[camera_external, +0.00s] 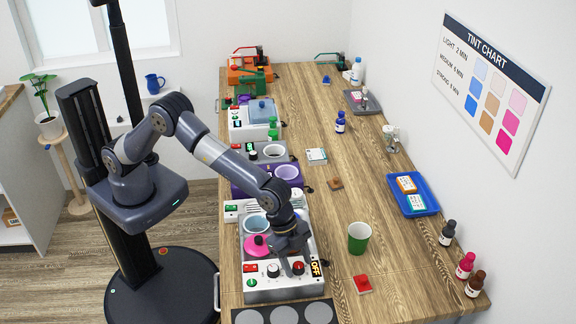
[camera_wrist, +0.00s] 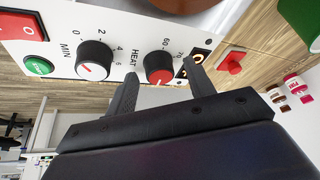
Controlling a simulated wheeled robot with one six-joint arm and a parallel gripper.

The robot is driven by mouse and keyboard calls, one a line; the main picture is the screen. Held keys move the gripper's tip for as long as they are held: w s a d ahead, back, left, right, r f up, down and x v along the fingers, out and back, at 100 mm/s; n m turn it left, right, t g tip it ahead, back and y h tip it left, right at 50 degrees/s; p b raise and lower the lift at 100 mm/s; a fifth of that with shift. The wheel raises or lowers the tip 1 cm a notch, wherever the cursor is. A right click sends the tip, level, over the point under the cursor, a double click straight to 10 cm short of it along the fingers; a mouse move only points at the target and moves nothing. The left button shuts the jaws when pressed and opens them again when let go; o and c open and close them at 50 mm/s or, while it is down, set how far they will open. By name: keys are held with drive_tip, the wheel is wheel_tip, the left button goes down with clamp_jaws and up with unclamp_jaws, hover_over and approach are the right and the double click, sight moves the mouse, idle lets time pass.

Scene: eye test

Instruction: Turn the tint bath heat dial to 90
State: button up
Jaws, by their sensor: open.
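The tint bath (camera_external: 290,288) is a pale machine at the near end of the bench, with its control panel facing front. Its heat dial (camera_wrist: 158,68) is a black knob with a red face, beside the word HEAT and the marks 60 and 70; its pointer setting is unclear. The dial also shows in the external view (camera_external: 298,268). My gripper (camera_wrist: 161,70) is open, its fingertips appearing on either side of the heat dial; contact cannot be told. In the external view my gripper (camera_external: 287,265) is right at the panel. An orange display (camera_external: 316,269) reads OFF.
A black MIN dial (camera_wrist: 94,60) sits left of the heat dial, with a green button (camera_wrist: 39,66) and red switch (camera_wrist: 22,25) further left. Grey discs (camera_external: 284,315) lie in front.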

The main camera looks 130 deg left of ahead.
drive_tip(key=shift+c, duration=0.3)
drive_tip(key=c, duration=0.9)
drive_tip(key=shift+n+y, duration=0.3)
drive_tip(key=shift+n, duration=0.4)
drive_tip(key=o, duration=1)
drive_tip(key=shift+c, duration=0.2)
drive_tip(key=shift+b, duration=0.3)
drive_tip(key=b+v, duration=0.2)
drive_tip(key=v, duration=0.8)
drive_tip(key=shift+r, duration=0.4)
